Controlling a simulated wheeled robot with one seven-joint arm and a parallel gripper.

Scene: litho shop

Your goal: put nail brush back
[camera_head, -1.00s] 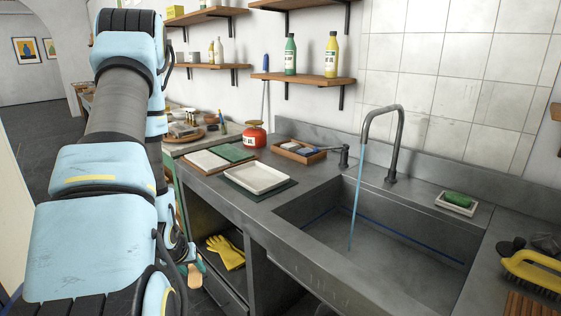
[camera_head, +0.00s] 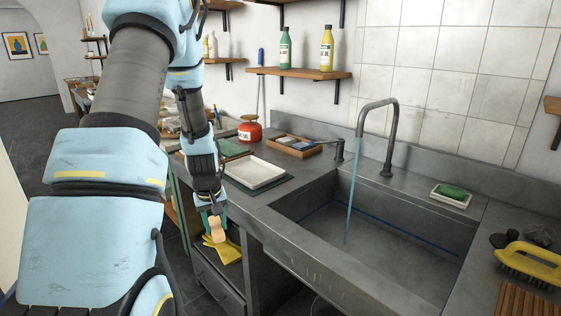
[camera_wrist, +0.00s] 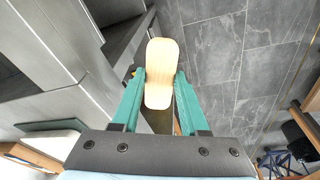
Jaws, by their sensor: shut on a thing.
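The nail brush (camera_head: 215,231), a pale wooden oblong, is held in my gripper (camera_head: 211,213) in front of the sink counter, below its top edge. In the wrist view the brush (camera_wrist: 163,57) sits between the green fingers of my gripper (camera_wrist: 160,76), its smooth wooden face showing. The gripper is shut on it, and the brush sticks out past the fingertips. Its bristles are not visible.
Water runs from the tap (camera_head: 387,140) into the sink (camera_head: 390,240). A white tray (camera_head: 254,171), a wooden tray (camera_head: 294,146), a red can (camera_head: 250,131), a soap dish (camera_head: 451,196) and a yellow-handled brush (camera_head: 530,264) stand on the counter. Yellow gloves (camera_head: 228,254) lie on a shelf below.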

